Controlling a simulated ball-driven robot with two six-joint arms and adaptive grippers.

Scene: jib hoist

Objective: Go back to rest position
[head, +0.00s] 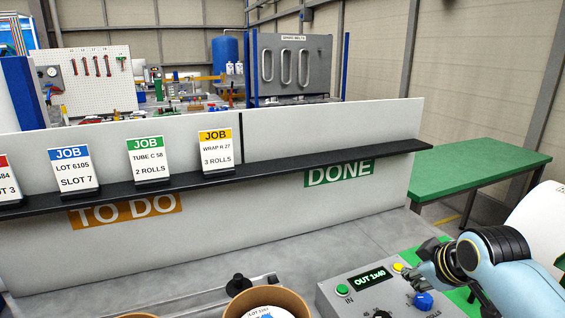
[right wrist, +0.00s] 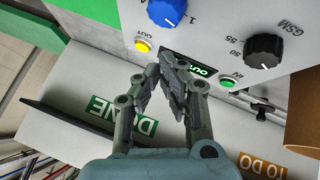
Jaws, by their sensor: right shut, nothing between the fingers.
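My right gripper (head: 416,273) is at the lower right of the head view, close to the yellow OUT button (head: 398,267) of a grey control box (head: 345,291). In the right wrist view the two fingers of my right gripper (right wrist: 168,68) meet at the tips and hold nothing. The yellow button (right wrist: 143,46) shows just beyond the tips there; I cannot tell any contact from these views. The box has a lit display (head: 370,277) reading "OUT 1x40", a green IN button (head: 342,289) and a blue knob (head: 423,301). My left gripper is not in view.
A white panel (head: 260,215) with a black ledge (head: 280,167) stands behind the box. Several job cards stand on the ledge's TO DO side; its DONE side is bare. Brown rolls (head: 290,298) lie at the front. A green table (head: 480,168) stands at the right.

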